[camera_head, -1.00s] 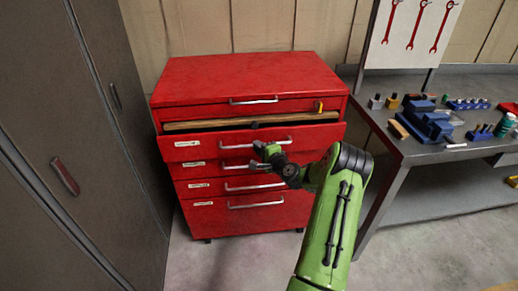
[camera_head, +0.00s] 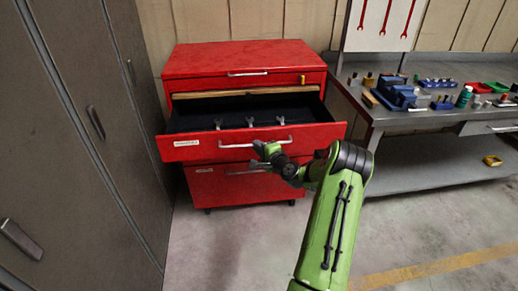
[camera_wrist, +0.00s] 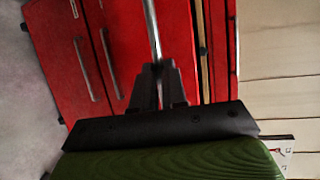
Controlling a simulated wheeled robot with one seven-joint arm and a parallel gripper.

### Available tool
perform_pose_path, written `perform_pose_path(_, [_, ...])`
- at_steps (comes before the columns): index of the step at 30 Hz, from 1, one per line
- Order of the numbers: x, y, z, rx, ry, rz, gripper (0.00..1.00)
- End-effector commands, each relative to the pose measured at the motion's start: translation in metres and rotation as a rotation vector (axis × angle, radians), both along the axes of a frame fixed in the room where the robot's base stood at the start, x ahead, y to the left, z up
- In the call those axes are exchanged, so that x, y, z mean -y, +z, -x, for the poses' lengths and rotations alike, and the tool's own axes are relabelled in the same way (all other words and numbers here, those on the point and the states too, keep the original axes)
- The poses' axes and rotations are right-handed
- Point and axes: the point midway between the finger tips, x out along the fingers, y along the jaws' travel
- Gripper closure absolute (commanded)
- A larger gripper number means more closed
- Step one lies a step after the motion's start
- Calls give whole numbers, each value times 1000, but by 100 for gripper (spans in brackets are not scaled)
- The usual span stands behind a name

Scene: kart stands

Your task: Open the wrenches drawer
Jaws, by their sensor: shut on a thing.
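The red tool cabinet (camera_head: 245,58) stands ahead of me. Its wide drawer (camera_head: 318,133) below the wooden strip is pulled far out, with a dark inside. Several small grey wrenches (camera_head: 250,121) show in it. A label on the drawer's front is too small to read. My gripper (camera_head: 264,148) is at the front of this drawer, shut on its metal handle (camera_head: 282,141). In the wrist view the fingers (camera_wrist: 157,78) close around the handle bar (camera_wrist: 152,28).
A grey workbench (camera_head: 430,118) with blue tools and small parts stands to the right. Dark lockers (camera_head: 70,120) stand close on the left. Another closed drawer (camera_head: 240,188) is below the open one. The floor in front is clear.

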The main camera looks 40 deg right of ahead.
Motion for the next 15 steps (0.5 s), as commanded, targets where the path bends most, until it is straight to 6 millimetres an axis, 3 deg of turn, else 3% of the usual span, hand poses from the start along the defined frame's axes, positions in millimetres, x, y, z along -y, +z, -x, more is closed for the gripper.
perform_pose_path(14, [0, 1, 0, 3, 0, 1, 100])
perform_pose_path(15, [0, 1, 0, 2, 0, 0, 83])
